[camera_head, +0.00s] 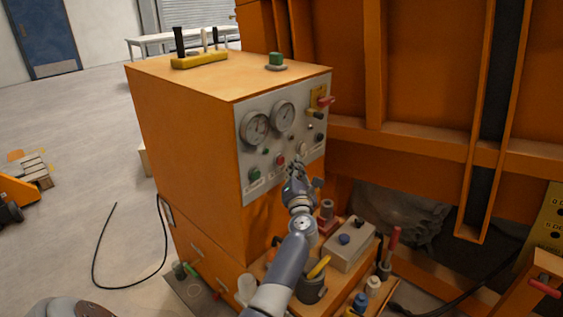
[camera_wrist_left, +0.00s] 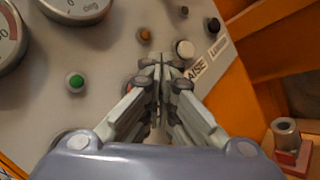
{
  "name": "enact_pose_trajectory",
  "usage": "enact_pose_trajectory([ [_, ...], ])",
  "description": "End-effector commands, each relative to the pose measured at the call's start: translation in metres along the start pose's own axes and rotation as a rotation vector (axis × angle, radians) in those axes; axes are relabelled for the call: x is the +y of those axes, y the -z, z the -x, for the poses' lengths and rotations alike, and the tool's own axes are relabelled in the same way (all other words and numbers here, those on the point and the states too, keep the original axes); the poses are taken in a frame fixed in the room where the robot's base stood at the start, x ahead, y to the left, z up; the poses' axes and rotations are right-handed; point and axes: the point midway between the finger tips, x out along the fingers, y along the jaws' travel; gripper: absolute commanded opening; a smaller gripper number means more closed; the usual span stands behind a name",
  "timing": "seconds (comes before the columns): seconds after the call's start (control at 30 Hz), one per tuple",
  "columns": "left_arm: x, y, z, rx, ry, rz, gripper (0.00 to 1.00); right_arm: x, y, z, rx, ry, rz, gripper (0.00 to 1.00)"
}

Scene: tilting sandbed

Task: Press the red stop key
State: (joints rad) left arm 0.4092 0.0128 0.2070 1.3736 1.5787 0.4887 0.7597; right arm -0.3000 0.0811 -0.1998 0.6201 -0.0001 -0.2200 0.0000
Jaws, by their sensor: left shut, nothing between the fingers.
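The red stop key (camera_head: 280,160) is a small round button on the grey control panel (camera_head: 247,111) of the orange cabinet. In the left wrist view only a reddish sliver (camera_wrist_left: 130,86) shows beside the left finger; the rest is hidden behind my gripper. My left gripper (camera_head: 297,166) is shut and empty in front of the panel, just right of and slightly below the red key in the head view. In the left wrist view its closed fingertips (camera_wrist_left: 161,68) point at the panel. Whether they touch it I cannot tell. My right gripper is not in view.
A green button (camera_wrist_left: 76,82), a white button (camera_wrist_left: 185,48) and two gauges (camera_head: 255,128) are on the panel. A red-handled lever (camera_head: 326,101) sits at its upper right. Below stand a grey box (camera_head: 349,248) and several tools and pots. An orange frame rises at right.

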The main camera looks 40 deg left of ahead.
Motion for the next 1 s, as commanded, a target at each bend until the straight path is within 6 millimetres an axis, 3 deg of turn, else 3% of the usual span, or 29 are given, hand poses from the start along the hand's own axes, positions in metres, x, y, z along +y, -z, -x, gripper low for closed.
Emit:
enact_pose_trajectory([
  [0.4, -0.018, -0.018, 0.025, 0.000, 0.000, 0.000, 0.00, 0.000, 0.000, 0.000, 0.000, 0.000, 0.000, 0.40],
  [1.0, -0.019, -0.019, 0.026, 0.000, 0.000, 0.000, 0.00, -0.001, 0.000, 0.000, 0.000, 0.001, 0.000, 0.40],
])
